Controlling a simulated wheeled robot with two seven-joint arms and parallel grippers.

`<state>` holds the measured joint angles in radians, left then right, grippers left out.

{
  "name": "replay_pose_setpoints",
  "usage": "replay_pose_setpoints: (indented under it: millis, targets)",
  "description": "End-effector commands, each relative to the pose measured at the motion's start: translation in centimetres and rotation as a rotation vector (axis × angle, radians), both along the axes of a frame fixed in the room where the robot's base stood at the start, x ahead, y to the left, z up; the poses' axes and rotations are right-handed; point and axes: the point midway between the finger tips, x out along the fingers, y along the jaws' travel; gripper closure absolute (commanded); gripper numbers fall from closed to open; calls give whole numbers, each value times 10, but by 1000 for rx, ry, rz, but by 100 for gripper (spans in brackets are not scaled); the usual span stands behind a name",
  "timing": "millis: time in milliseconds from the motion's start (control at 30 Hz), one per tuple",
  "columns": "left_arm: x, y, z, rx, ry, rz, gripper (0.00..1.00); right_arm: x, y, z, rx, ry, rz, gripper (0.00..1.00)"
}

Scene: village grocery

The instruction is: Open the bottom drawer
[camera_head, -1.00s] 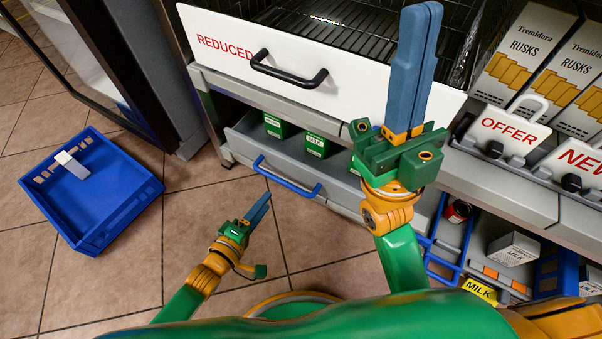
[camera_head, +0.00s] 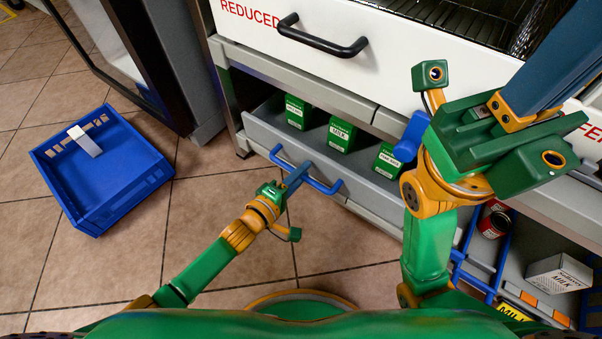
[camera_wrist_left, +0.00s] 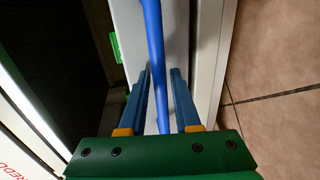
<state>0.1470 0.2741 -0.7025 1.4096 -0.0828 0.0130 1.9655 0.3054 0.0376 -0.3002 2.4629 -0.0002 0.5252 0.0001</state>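The bottom drawer (camera_head: 262,130) is a grey drawer under the white drawer, standing partly open with green milk cartons (camera_head: 341,134) inside. Its blue bar handle (camera_head: 325,187) runs along its front. My left gripper (camera_head: 298,172) is at this handle, near its middle. In the left wrist view its two blue fingers (camera_wrist_left: 158,88) are apart, with the blue handle (camera_wrist_left: 153,35) running between them and gaps showing on both sides. My right gripper (camera_head: 556,50) is large in the foreground at right; its fingertips are cut off by the frame edge.
The white "REDUCED" drawer (camera_head: 395,62) with a black handle (camera_head: 322,40) juts out above. A blue crate (camera_head: 120,190) with a white block stands on the tiled floor at left. A can (camera_head: 494,222) and a white carton (camera_head: 558,274) are low at right. Floor before the drawer is clear.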

Motion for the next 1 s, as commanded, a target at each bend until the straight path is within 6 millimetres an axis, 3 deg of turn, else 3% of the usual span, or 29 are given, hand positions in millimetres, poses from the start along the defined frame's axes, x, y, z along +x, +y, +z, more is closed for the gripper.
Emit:
replay_pose_setpoints:
  millis: [33,100,1000]
  targets:
    - [0,0,0,0,0,0,85,0,0,0,0,0,0,100]
    - [0,0,0,0,0,0,100,0,0,0,0,1,0,100]
    - [0,1,0,2,0,2,100,1,0,-1,-1,3,0,100]
